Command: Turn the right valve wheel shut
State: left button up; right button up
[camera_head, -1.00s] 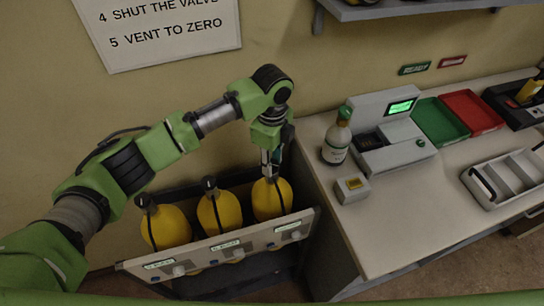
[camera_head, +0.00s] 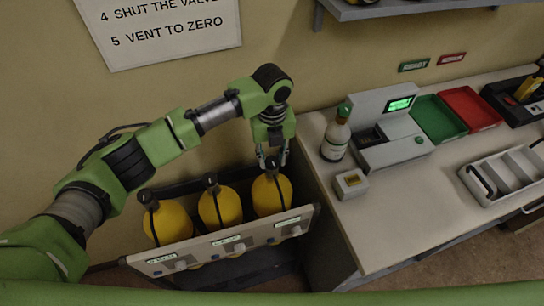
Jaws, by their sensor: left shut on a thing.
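Three yellow cylinders stand in a rack (camera_head: 200,250) with a pale labelled front panel, each with a dark valve on top. The right cylinder (camera_head: 271,196) has its dark valve wheel (camera_head: 272,166) right under my left gripper (camera_head: 273,162). My left gripper points down from above, its two fingers on either side of that wheel, and it is shut on it. The fingers partly hide the wheel, so its turn angle cannot be read. The middle valve (camera_head: 211,182) and the left valve (camera_head: 148,197) are untouched. My right gripper is not in view.
A counter (camera_head: 365,225) right of the rack bears a green-capped bottle (camera_head: 336,138), a small box (camera_head: 351,184), a device with a lit screen (camera_head: 390,125), a green tray (camera_head: 438,119), a red tray (camera_head: 470,108) and a grey divided tray (camera_head: 503,176). A wall sign (camera_head: 163,27) hangs behind my arm.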

aim_at(272, 161)
pick_arm(q)
jog(key=shift+m, duration=0.6)
jog(key=o, duration=1.1)
jog(key=shift+r, duration=0.2)
notch_tip(272, 161, up, 12)
jog(key=shift+f, duration=0.2)
jog(key=shift+s, duration=0.1)
